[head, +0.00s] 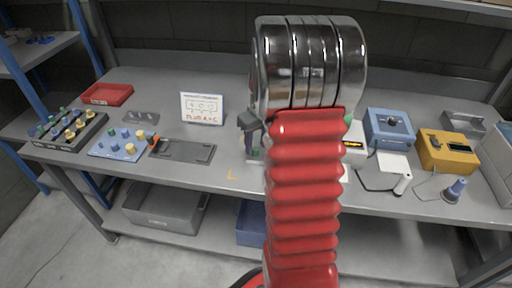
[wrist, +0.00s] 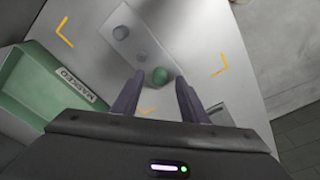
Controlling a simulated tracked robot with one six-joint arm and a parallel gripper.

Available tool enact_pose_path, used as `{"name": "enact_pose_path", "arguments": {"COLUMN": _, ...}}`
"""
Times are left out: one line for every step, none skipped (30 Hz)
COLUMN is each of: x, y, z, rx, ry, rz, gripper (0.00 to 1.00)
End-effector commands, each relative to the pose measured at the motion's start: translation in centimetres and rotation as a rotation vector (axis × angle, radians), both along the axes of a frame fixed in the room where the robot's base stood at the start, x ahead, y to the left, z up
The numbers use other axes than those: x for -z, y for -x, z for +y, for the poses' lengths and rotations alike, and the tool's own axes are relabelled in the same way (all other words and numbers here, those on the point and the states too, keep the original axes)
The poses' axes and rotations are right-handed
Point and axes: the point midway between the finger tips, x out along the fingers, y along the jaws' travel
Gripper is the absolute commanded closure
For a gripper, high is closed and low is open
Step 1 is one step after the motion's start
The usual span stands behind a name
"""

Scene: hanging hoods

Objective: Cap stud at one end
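In the wrist view a grey plate (wrist: 132,32) lies on the bench with a row of studs. A dark grey stud (wrist: 121,33) is at its far end and a smaller grey one (wrist: 142,57) is near the middle. A green cap (wrist: 160,76) is at the near end, between my fingertips. My gripper (wrist: 160,80) is open, with a gap on both sides of the green cap. In the head view my arm hides the plate; part of my gripper (head: 251,124) shows left of the arm. Caps in several colours stand on a blue board (head: 106,150) and dark rack (head: 88,132).
A green tray labelled MASKED (wrist: 45,80) lies left of the plate in the wrist view. Yellow corner marks (wrist: 65,32) surround the plate. A sign card (head: 203,108), a red tray (head: 107,94), a blue box (head: 388,127) and a yellow box (head: 447,151) stand on the bench.

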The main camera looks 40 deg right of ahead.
Motion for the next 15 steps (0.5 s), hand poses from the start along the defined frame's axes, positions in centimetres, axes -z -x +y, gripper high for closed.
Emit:
{"name": "enact_pose_path", "arguments": {"x": -0.9, "y": 0.1, "z": 0.0, "rx": 0.000, "ry": 0.002, "rz": -0.002, "gripper": 0.60}}
{"name": "enact_pose_path", "arguments": {"x": -1.4, "y": 0.1, "z": 0.0, "rx": 0.000, "ry": 0.002, "rz": -0.003, "gripper": 0.60}}
{"name": "enact_pose_path", "arguments": {"x": -2.1, "y": 0.2, "z": 0.0, "rx": 0.000, "ry": 0.002, "rz": -0.003, "gripper": 0.60}}
{"name": "enact_pose_path", "arguments": {"x": -2.6, "y": 0.2, "z": 0.0, "rx": 0.000, "ry": 0.002, "rz": -0.003, "gripper": 0.60}}
{"name": "enact_pose_path", "arguments": {"x": -3.1, "y": 0.3, "z": 0.0, "rx": 0.000, "ry": 0.002, "rz": -0.003, "gripper": 0.60}}
{"name": "enact_pose_path", "arguments": {"x": -3.8, "y": 0.4, "z": 0.0, "rx": 0.000, "ry": 0.002, "rz": -0.002, "gripper": 0.60}}
{"name": "enact_pose_path", "arguments": {"x": -4.4, "y": 0.4, "z": 0.0, "rx": 0.000, "ry": 0.002, "rz": -0.004, "gripper": 0.60}}
{"name": "enact_pose_path", "arguments": {"x": -4.9, "y": 0.5, "z": 0.0, "rx": 0.000, "ry": 0.002, "rz": -0.003, "gripper": 0.60}}
{"name": "enact_pose_path", "arguments": {"x": -5.6, "y": 0.6, "z": 0.0, "rx": 0.000, "ry": 0.002, "rz": -0.003, "gripper": 0.60}}
{"name": "enact_pose_path", "arguments": {"x": -6.1, "y": 0.6, "z": 0.0, "rx": 0.001, "ry": 0.002, "rz": -0.003, "gripper": 0.60}}
{"name": "enact_pose_path", "arguments": {"x": -6.6, "y": 0.7, "z": 0.1, "rx": 0.001, "ry": 0.002, "rz": -0.002, "gripper": 0.60}}
{"name": "enact_pose_path", "arguments": {"x": -7.3, "y": 0.8, "z": 0.0, "rx": 0.001, "ry": 0.002, "rz": -0.003, "gripper": 0.60}}
{"name": "enact_pose_path", "arguments": {"x": -7.8, "y": 0.8, "z": 0.1, "rx": 0.001, "ry": 0.002, "rz": -0.002, "gripper": 0.60}}
{"name": "enact_pose_path", "arguments": {"x": -8.3, "y": 0.9, "z": 0.1, "rx": 0.001, "ry": 0.002, "rz": -0.003, "gripper": 0.60}}
{"name": "enact_pose_path", "arguments": {"x": -8.9, "y": 1.0, "z": 0.1, "rx": 0.000, "ry": 0.002, "rz": -0.002, "gripper": 0.60}}
